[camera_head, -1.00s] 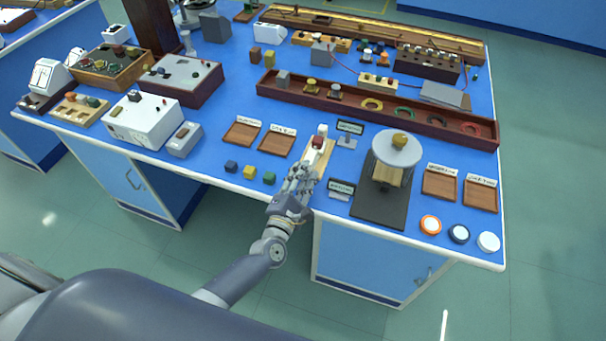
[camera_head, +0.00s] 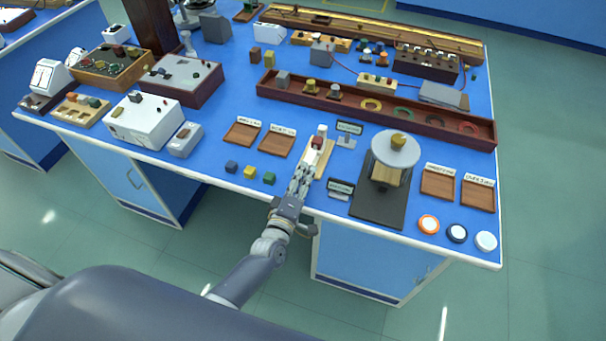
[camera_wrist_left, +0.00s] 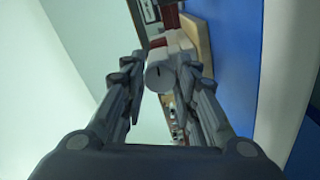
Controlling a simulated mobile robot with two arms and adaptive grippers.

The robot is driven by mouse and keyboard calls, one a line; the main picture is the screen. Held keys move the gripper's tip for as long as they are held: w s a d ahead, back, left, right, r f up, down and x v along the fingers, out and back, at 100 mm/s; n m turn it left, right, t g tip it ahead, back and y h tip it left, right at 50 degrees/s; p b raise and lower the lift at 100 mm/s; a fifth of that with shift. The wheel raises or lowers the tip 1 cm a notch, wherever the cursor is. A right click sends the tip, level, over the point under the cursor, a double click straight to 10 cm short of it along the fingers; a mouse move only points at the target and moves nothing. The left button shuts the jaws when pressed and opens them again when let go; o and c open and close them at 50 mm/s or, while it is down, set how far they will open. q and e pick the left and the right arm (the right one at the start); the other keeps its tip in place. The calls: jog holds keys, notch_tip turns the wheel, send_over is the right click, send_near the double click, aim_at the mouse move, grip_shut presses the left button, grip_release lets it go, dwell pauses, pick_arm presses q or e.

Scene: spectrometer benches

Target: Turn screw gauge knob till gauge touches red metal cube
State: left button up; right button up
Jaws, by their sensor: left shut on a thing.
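The screw gauge lies on a light wooden base (camera_head: 325,162) near the front edge of the blue bench. The red metal cube (camera_head: 317,143) sits on the gauge, toward its far end. My left gripper (camera_head: 305,173) is at the near end of the gauge. In the left wrist view the round, light knob (camera_wrist_left: 160,76) sits between the fingers of the left gripper (camera_wrist_left: 166,82), which are closed on it. The gap between the gauge and the red cube is too small to judge. My right gripper is not in view.
Small blue, yellow and green cubes (camera_head: 250,173) stand left of the gripper. Wooden trays (camera_head: 276,147) lie behind them.

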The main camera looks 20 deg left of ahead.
pick_arm(q)
jog(key=m, duration=0.4)
jog(key=shift+m+p, duration=0.3)
jog(key=shift+p, duration=0.05)
jog(key=m, duration=0.4)
jog(key=shift+f+m, duration=0.1)
jog(key=shift+m, duration=0.2)
jog(key=m, duration=0.4)
jog(key=shift+m+p, duration=0.3)
jog(key=shift+p, duration=0.05)
jog(key=m, duration=0.4)
jog(key=shift+a, duration=0.1)
jog(key=o, duration=1.1)
jog(key=shift+c, duration=0.2)
jog(key=s, duration=1.2)
jog(key=shift+a, duration=0.25)
